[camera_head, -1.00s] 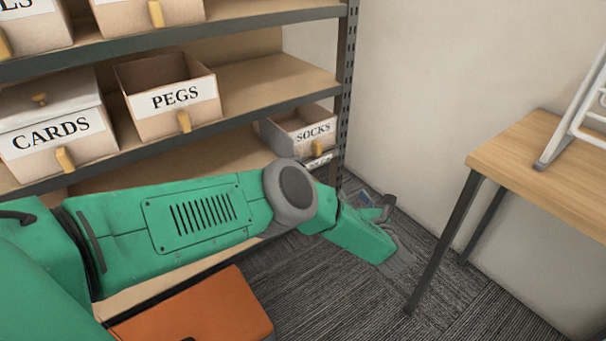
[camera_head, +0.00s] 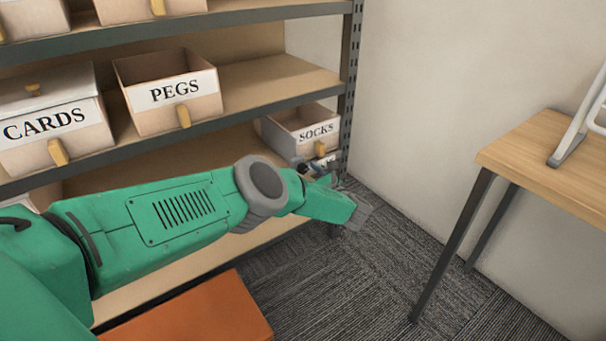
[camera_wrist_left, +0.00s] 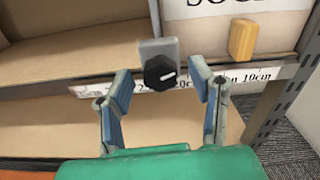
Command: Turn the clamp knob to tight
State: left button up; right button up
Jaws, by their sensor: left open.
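The clamp knob (camera_wrist_left: 160,72) is black and faceted with a white mark, on a grey clamp body (camera_wrist_left: 158,48) at the shelf's front edge. In the left wrist view it lies between and just beyond the fingers of my left gripper (camera_wrist_left: 160,92), which is open and empty. No finger visibly touches the knob. In the head view my left gripper (camera_head: 322,168) is small and partly hidden by my arm, near the shelf edge below the SOCKS bin. My right gripper is out of view.
The SOCKS bin (camera_head: 300,132) with a yellow handle stands just above the clamp; the PEGS (camera_head: 172,95) and CARDS (camera_head: 50,120) bins are to its left. A shelf post (camera_head: 348,90) stands at right. A wooden table (camera_head: 550,165) is further right, an orange box (camera_head: 195,315) below.

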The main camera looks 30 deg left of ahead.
pick_arm(q)
jog(key=shift+w+a+r, duration=0.1)
jog(key=shift+w+a, duration=0.2)
jog(key=shift+a, duration=0.15)
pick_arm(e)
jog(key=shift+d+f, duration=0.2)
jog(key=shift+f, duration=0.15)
pick_arm(q)
jog(key=shift+a, duration=0.15)
grip_shut()
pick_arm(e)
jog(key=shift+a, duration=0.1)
